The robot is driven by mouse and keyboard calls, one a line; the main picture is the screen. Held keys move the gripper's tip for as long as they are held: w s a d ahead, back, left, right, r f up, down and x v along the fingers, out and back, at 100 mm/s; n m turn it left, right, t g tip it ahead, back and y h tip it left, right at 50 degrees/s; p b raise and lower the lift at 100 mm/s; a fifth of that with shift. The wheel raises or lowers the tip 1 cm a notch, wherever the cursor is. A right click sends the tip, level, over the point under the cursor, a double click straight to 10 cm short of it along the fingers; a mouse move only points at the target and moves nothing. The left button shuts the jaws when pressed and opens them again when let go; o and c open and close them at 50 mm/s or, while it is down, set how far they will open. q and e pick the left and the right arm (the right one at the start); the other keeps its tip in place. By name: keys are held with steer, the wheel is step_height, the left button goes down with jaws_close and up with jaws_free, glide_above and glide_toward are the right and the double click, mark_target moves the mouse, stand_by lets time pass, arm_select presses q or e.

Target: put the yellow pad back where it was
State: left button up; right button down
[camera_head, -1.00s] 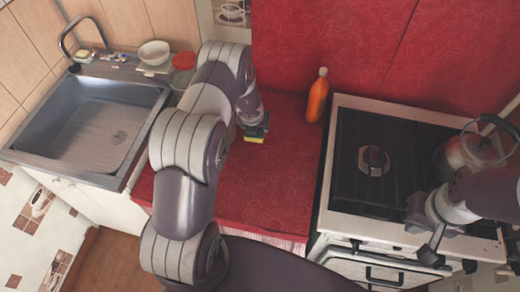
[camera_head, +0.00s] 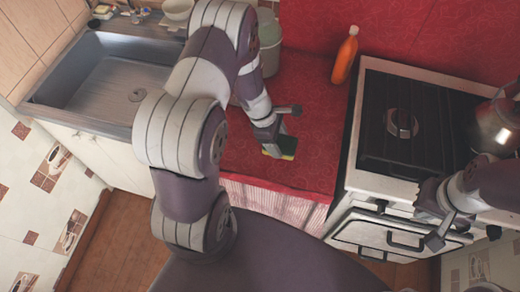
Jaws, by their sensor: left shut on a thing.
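The yellow pad (camera_head: 287,147), with a dark green upper face, is at the red counter (camera_head: 312,115), towards its front edge. My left gripper (camera_head: 278,130) reaches down from above and is shut on the pad. I cannot tell whether the pad touches the counter or is just above it. The pad's far side is partly hidden by the gripper. My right gripper (camera_head: 430,218) is over the front of the stove with its fingers apart and empty.
An orange bottle (camera_head: 345,56) stands at the back right of the counter. A pale green canister (camera_head: 270,45) is behind my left arm. The sink (camera_head: 110,80) is left, the stove (camera_head: 410,130) right. A kettle (camera_head: 492,125) sits on the stove. The counter right of the pad is clear.

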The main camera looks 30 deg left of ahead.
arm_select(q)
steer(key=a+f, duration=0.2)
steer(key=a, duration=0.1)
steer(key=s+a+f, duration=0.1)
steer(key=a, duration=0.1)
steer(key=shift+a, duration=0.15)
steer(key=shift+f, duration=2.25)
steer(key=o, duration=0.9)
steer(key=shift+o, duration=0.2)
